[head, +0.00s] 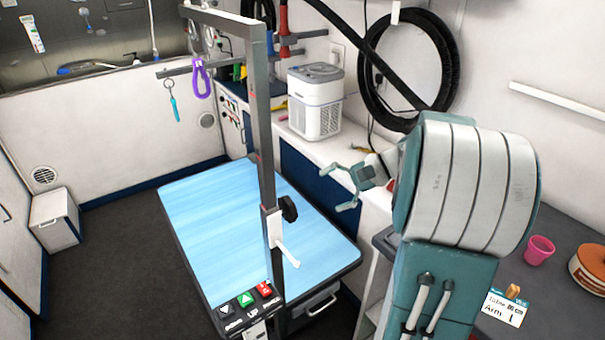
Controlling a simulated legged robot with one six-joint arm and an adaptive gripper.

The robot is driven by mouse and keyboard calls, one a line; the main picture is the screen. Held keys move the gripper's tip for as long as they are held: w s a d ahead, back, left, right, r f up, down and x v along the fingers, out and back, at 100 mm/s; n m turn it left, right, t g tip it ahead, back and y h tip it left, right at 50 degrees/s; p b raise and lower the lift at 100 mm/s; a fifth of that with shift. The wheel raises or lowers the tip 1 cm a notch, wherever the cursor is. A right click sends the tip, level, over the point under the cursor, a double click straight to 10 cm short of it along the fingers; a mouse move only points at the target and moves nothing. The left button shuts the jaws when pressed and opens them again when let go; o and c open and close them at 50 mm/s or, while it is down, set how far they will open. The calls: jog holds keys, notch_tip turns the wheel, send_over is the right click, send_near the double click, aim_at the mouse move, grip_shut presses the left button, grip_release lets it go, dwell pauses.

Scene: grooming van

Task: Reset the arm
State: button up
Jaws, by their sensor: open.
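My gripper (345,187) shows in the head view just right of the middle. Its two teal fingers are spread apart with nothing between them. It points left, above the right edge of the blue grooming table (205,225). My thick grey and teal arm fills the right of the view and hides part of the counter and wall behind it.
A dark grooming post (262,130) rises from the table close to the left of my gripper. A purple loop (201,80) hangs from its bar. A white canister (316,103) stands on the back counter. A pink cup (538,250) sits at right. Dark floor (110,250) is clear at left.

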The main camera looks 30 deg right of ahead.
jog(key=s+a+n+h, duration=0.5)
jog(key=s+a+n, duration=0.2)
jog(key=a, duration=0.3)
jog(key=s+a+n+h, duration=0.4)
jog(key=s+a+n, duration=0.2)
jog(key=a, duration=0.5)
jog(key=shift+s+r+n+g+h, duration=0.4)
jog(key=shift+s+r, duration=0.05)
jog(key=shift+s, duration=0.05)
